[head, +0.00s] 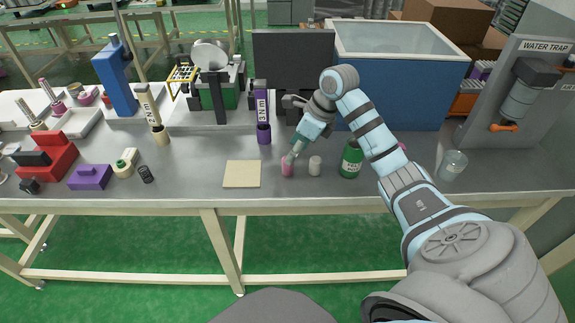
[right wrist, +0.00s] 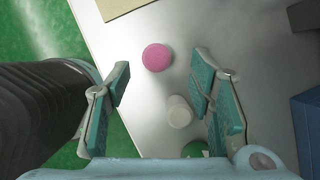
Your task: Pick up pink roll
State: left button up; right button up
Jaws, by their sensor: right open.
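The pink roll (head: 287,170) stands on the grey table near the front edge, left of a white roll (head: 315,166). In the right wrist view the pink roll (right wrist: 157,57) shows its round top, ahead of and between the spread fingers. My right gripper (head: 292,157) is open and empty, pointing down just above the pink roll; in the head view a finger overlaps its top. In the right wrist view the gripper (right wrist: 162,82) has the white roll (right wrist: 179,112) near its right finger. I cannot tell whether any finger touches a roll. My left gripper is out of view.
A beige square pad (head: 242,174) lies left of the pink roll. A purple-labelled column (head: 263,115) stands behind. The table's front edge is close.

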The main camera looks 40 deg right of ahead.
jog(key=b+x, duration=0.1)
jog(key=x, duration=0.4)
jog(key=shift+a+f, duration=0.25)
jog(key=c, duration=0.8)
jog(key=shift+r, duration=0.1)
jog(key=shift+c, duration=0.3)
